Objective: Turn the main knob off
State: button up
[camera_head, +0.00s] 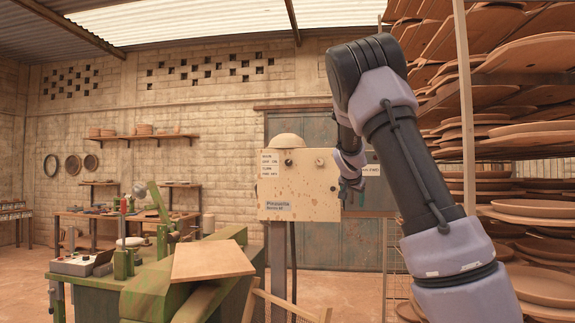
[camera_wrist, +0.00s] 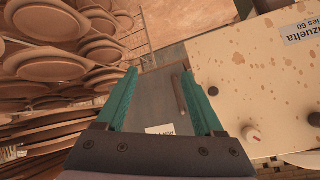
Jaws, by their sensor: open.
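A cream, rust-spotted control box (camera_head: 300,200) stands mid-picture in the head view. It has a dark round knob (camera_head: 288,162) at upper middle and a pale knob (camera_head: 320,162) near its right edge. In the wrist view the box (camera_wrist: 255,75) appears upside down at right, with the pale knob (camera_wrist: 250,134) low on its face and the darker knob (camera_wrist: 315,119) at the picture edge. I cannot tell which is the main knob. My gripper (camera_wrist: 160,75) is open and empty, its teal fingers apart, beside the box's knob-side edge. In the head view my wrist partly covers that edge.
A tall rack of clay plates (camera_head: 490,130) stands close at right. A green machine (camera_head: 150,290) with a wooden board (camera_head: 212,260) is at lower left. A grey-green door (camera_head: 310,240) is behind the box. Open floor shows at far left.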

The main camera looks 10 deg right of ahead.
jog(key=w+a+r+n+t+h, duration=0.2)
jog(key=w+a+r+t, duration=0.1)
jog(key=w+a+r, duration=0.5)
jog(key=n+t, duration=0.4)
jog(key=t, duration=0.1)
send_near(288, 163)
jog(key=shift+y, duration=0.4)
jog(key=x, duration=0.8)
jog(key=shift+w+d+r, duration=0.15)
jog(key=shift+w+d, duration=0.1)
jog(key=shift+w, duration=0.05)
grip_shut()
